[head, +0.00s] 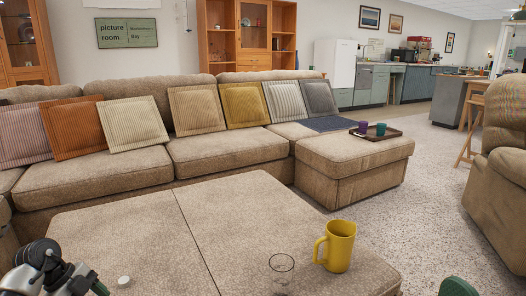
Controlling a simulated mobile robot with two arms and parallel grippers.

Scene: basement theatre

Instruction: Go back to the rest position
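Part of my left arm (48,272), grey and black, shows at the lower left corner, over the near left edge of the large beige ottoman (140,225). Its fingers cannot be made out, and nothing held is visible. My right gripper cannot be identified in this view. A yellow mug (340,246) stands upright on the ottoman at the right, apart from my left arm. A clear glass (281,272) is left of the mug, near the bottom edge. A small white round object (124,282) lies just right of my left arm.
A beige sectional sofa (90,182) with several cushions runs behind the ottoman. A tray (375,136) with two cups rests on its right end. A brown armchair (500,170) stands at right. Speckled floor (425,205) between is clear. A green edge (457,287) shows at lower right, unidentified.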

